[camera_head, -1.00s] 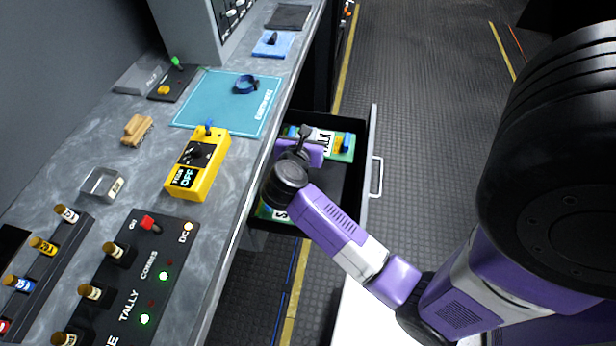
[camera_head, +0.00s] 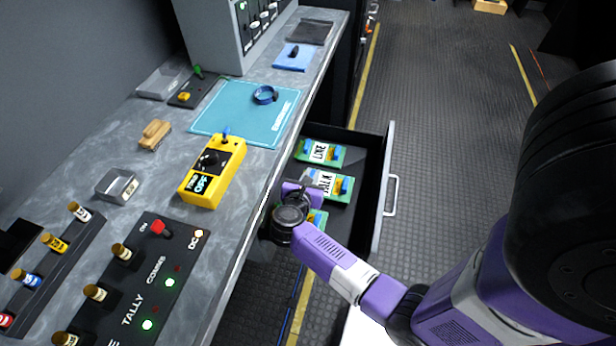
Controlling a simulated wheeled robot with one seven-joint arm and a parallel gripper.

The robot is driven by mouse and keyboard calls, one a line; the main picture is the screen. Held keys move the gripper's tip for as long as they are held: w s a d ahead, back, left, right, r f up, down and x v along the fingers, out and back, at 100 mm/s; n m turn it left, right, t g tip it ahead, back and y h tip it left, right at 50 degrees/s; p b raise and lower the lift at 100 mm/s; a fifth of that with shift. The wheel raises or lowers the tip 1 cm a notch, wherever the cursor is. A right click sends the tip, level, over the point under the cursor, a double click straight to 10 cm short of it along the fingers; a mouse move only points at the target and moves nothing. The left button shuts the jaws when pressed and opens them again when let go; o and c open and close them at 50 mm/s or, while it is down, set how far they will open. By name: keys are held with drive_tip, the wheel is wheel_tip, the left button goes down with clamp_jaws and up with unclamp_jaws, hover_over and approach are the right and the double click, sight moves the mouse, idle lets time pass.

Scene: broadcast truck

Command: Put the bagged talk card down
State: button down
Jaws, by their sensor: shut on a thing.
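The talk card (camera_head: 341,189) is a green packet with a white label reading "TALK" and a blue piece on it. It is in or just above the open drawer (camera_head: 372,160), near the drawer's middle. My gripper (camera_head: 314,181) is at its left end and shut on it. The fingertips are small and partly hidden by my purple wrist. I cannot tell whether the card touches the drawer floor.
A similar green "LIVE" card (camera_head: 320,153) lies farther back in the drawer. Another green card (camera_head: 318,217) shows partly behind my arm. The counter at left holds a yellow switch box (camera_head: 212,172), a teal mat (camera_head: 240,112) and a tally panel (camera_head: 150,285).

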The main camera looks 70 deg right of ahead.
drive_tip(key=shift+w+f, duration=0.5)
drive_tip(key=shift+w, duration=0.1)
drive_tip(key=shift+f, duration=0.1)
drive_tip(key=shift+f, duration=0.2)
drive_tip(key=c, duration=1.4)
unclamp_jaws()
